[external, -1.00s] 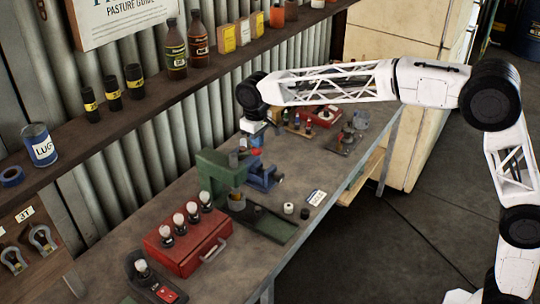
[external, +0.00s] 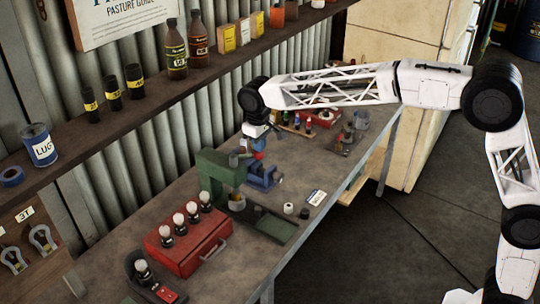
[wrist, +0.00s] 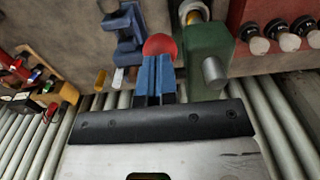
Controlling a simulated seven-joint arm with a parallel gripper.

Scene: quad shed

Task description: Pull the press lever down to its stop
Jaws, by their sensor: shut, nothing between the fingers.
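The green press (external: 211,170) stands on the bench beside the corrugated wall. Its lever ends in a red ball knob (external: 258,155), which shows just below my gripper (external: 259,145). In the wrist view the red knob (wrist: 160,46) lies right at the tips of my blue fingers (wrist: 155,68), with the green press (wrist: 207,45) just to the right. The fingers are shut with nothing between them. They appear to be at or touching the knob, but contact is not certain. The lever's rod is mostly hidden.
A blue vise (external: 263,177) stands right behind the press. A red box (external: 185,250) with several white-topped knobs sits in front of it. A shelf (external: 130,125) with bottles runs along the wall.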

